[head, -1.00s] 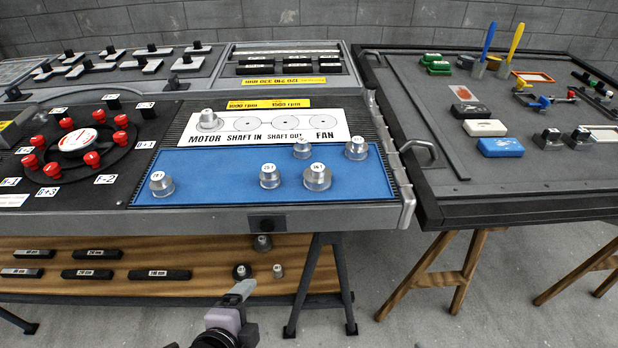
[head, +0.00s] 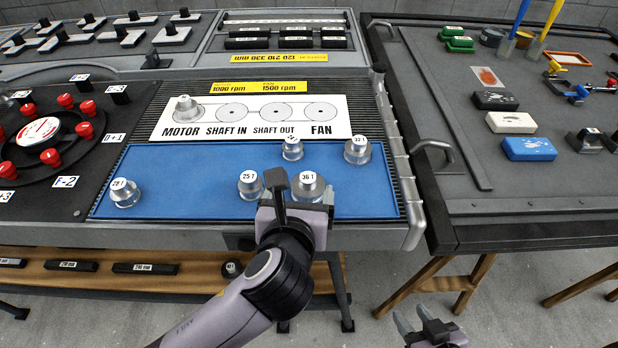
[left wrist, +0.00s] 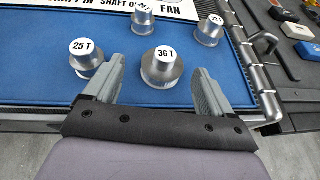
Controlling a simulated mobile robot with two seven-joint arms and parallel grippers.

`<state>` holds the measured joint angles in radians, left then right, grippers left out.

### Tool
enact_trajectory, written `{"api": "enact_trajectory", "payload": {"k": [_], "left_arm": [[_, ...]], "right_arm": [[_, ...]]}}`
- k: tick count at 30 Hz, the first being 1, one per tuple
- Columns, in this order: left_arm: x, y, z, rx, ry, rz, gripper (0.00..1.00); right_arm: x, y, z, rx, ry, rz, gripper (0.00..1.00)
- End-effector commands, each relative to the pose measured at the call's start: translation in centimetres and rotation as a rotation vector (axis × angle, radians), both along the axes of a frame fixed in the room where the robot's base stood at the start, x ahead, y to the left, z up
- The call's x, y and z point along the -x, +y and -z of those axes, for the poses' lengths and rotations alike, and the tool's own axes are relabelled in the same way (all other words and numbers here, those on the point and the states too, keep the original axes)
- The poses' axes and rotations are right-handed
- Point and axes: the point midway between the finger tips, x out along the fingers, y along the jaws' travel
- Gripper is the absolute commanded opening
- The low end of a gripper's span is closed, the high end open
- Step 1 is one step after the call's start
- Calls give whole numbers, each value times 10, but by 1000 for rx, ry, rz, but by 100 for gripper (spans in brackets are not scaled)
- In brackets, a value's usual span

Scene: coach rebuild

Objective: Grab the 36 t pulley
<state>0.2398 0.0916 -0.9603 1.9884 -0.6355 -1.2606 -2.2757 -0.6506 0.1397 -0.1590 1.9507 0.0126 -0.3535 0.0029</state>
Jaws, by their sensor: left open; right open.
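The 36 t pulley (head: 309,187) is a silver stepped disc with a white "36 T" label, on the blue mat (head: 190,165). In the left wrist view the 36 t pulley (left wrist: 163,68) lies ahead, between the lines of the two fingers. My left gripper (head: 298,190) is open at the mat's front edge, its fingers partly hiding the pulley's lower side in the head view. In the left wrist view my left gripper (left wrist: 157,85) holds nothing. My right gripper (head: 421,325) is open and empty, low at the bottom right, below the bench and well away from the mat.
The 25 t pulley (head: 250,186) stands close left of the left fingers. Other pulleys stand on the mat: one labelled 28 T (head: 124,193), a small one (head: 292,149) behind, and one (head: 357,151) back right. A dark side table (head: 500,170) stands to the right.

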Motion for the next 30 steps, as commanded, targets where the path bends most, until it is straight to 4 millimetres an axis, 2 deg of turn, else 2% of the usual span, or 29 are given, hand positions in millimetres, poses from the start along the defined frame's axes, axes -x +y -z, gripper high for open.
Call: {"api": "enact_trajectory", "payload": {"k": [15,24,25,26,30], "left_arm": [[-53,-13,16,3,1,-1,84],[-56,-13,17,4,2,0,84],[-56,-13,17,4,2,0,81],[-56,-13,17,4,2,0,71],[-56,-13,18,4,2,-1,26]], "right_arm": [[1,0,9,0,4,-1,43],[0,0,8,0,2,-1,43],[0,0,8,0,2,-1,43],[0,0,8,0,2,-1,43],[0,0,8,0,1,0,43]]}}
